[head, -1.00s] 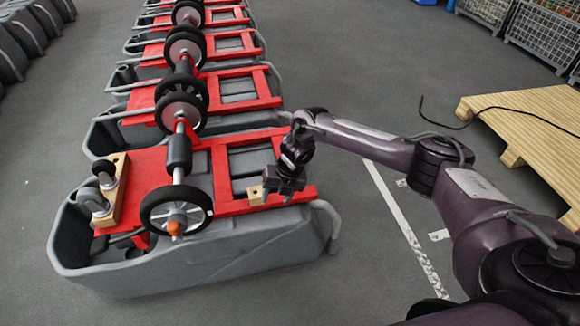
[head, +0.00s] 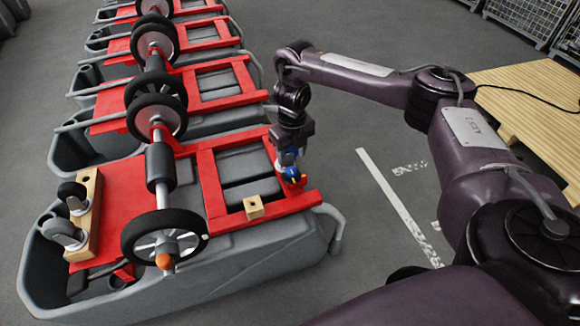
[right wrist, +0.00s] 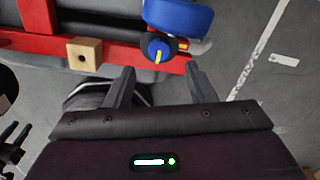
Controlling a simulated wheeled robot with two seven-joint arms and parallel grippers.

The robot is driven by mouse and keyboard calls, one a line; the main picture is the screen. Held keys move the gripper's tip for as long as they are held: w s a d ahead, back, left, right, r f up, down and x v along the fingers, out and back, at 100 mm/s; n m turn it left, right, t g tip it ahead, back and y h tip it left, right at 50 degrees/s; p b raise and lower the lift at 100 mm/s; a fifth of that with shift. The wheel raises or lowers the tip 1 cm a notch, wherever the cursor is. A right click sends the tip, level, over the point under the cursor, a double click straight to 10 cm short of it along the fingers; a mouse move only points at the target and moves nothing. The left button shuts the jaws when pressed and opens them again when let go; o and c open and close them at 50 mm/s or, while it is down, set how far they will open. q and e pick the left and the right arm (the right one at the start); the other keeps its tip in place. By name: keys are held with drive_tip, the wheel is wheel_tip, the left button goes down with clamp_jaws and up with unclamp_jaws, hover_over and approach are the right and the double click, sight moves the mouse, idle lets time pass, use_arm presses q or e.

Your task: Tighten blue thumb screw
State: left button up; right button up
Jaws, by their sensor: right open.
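A blue knob with a yellow bar across its face (right wrist: 158,49) stands at the red frame in the right wrist view. A larger blue rounded piece (right wrist: 180,18) is right behind it. I cannot tell how the two are joined. In the head view the blue part (head: 291,173) shows small at the red frame's right corner, partly hidden by my right gripper. My right gripper (head: 290,155) points down over it. In the right wrist view its two fingers (right wrist: 160,76) are open and empty, with the knob just beyond the gap between their tips. My left gripper is not in view.
A wooden block with a hole (head: 254,207) sits on the red frame (head: 210,185), left of the blue part. The grey tank (head: 200,262) carries the frame, wheels and a wooden caster block (head: 87,212). More tanks stand behind. A pallet (head: 530,100) is at right, with clear floor between.

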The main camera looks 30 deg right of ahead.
sight(291, 170)
wheel_tip(291, 170, down, 4)
drive_tip(key=shift+f+b, duration=0.1)
drive_tip(key=shift+b, duration=0.85)
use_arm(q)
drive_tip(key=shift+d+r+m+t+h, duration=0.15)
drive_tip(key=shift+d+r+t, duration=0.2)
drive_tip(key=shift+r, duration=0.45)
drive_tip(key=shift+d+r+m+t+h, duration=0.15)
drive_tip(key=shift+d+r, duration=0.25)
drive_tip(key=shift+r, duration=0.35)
use_arm(e)
drive_tip(key=shift+f, duration=0.9)
drive_tip(key=c, duration=1)
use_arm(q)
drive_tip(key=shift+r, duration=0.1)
use_arm(e)
drive_tip(key=shift+r, duration=0.1)
